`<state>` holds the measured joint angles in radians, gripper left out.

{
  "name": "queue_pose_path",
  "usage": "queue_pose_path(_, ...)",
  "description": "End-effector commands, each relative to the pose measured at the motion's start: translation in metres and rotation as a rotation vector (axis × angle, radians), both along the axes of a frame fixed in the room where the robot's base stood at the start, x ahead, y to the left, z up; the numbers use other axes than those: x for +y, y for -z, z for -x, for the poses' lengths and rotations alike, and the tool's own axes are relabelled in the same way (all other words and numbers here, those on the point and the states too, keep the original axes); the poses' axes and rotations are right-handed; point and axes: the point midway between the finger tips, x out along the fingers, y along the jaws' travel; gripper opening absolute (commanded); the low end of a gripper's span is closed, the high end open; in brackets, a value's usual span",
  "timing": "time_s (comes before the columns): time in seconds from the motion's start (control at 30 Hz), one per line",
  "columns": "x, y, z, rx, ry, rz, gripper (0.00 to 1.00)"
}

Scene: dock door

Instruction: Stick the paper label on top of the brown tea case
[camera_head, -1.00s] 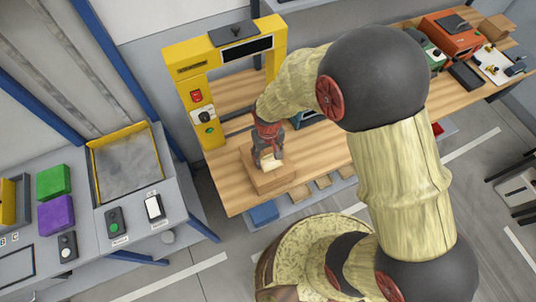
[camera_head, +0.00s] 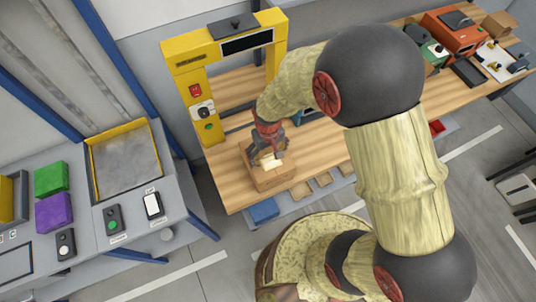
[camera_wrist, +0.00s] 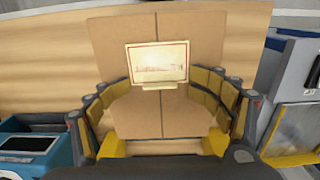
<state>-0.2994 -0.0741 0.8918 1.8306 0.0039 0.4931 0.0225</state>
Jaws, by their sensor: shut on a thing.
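The brown tea case (camera_head: 281,180) stands on the wooden bench near its front edge, just in front of the yellow frame. In the wrist view its flat top (camera_wrist: 160,116) has a centre seam. The pale paper label (camera_wrist: 157,63), with a thin red border and a small tab at its lower edge, is over the middle of that top. It also shows in the head view (camera_head: 271,163). My gripper (camera_wrist: 159,78) points down at the case, its fingertips at the label's two side edges, shut on it. I cannot tell whether the label touches the case.
A yellow frame (camera_head: 197,103) stands close behind the case. A blue device (camera_wrist: 32,145) sits near the gripper. A grey station (camera_head: 176,180) with purple and green blocks is at left. Red and green machines (camera_head: 450,34) stand far right. Bare bench lies right of the case.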

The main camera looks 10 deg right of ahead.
Motion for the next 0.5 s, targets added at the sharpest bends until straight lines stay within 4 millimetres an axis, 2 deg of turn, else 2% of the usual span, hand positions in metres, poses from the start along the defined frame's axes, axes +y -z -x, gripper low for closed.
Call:
queue_pose_path(0.37,-0.0019,0.004,0.0049,0.011,0.0,0.004,0.61)
queue_pose_path(0.4,-0.0019,0.004,0.005,0.011,0.0,0.004,0.78)
queue_pose_path(0.5,-0.0018,0.0037,0.0047,0.01,0.0,0.004,0.84)
